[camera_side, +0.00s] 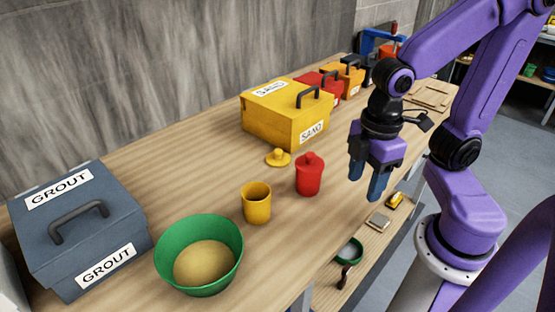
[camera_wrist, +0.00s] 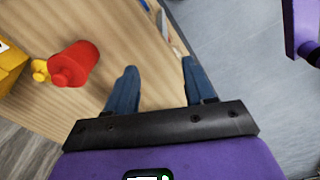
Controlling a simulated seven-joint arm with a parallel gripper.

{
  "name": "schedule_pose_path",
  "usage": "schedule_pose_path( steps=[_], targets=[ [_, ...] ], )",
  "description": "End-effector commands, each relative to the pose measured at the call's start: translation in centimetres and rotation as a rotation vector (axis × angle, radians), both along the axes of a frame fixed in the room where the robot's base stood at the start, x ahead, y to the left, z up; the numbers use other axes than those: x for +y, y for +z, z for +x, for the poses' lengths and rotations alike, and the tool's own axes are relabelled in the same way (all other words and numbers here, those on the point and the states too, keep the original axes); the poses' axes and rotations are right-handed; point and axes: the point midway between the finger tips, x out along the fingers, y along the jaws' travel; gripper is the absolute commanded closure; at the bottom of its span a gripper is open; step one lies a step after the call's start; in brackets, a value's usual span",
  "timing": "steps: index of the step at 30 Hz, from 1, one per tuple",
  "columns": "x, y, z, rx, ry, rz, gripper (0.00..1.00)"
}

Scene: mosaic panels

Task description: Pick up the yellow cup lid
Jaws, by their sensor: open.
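The yellow cup lid (camera_side: 278,158) lies flat on the workbench with its knob up, between the yellow SAND box and the yellow cup. The yellow cup (camera_side: 256,205) stands upright and uncovered. In the wrist view the lid (camera_wrist: 39,70) shows at the left, partly hidden behind the red cup. My gripper (camera_side: 366,182) is open and empty, above the bench's front edge, to the right of the red cup and well apart from the lid. Its two fingers also show in the wrist view (camera_wrist: 159,66), with nothing between them.
A red lidded cup (camera_side: 309,175) stands between my gripper and the lid. The yellow SAND box (camera_side: 285,115) is behind the lid. A green bowl of sand (camera_side: 200,225) and a grey GROUT box (camera_side: 80,225) are at the left. A lower shelf holds small items.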

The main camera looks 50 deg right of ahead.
Motion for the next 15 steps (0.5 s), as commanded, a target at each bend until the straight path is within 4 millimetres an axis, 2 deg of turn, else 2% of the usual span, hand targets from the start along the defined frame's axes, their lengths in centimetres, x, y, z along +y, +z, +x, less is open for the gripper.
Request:
schedule_pose_path(
  steps=[8,15],
  targets=[
    [1.8,1.7,8.6,-0.016,0.106,-0.04,0.46],
    [1.4,2.7,16.1,-0.016,0.202,-0.08,0.46]
  ],
)
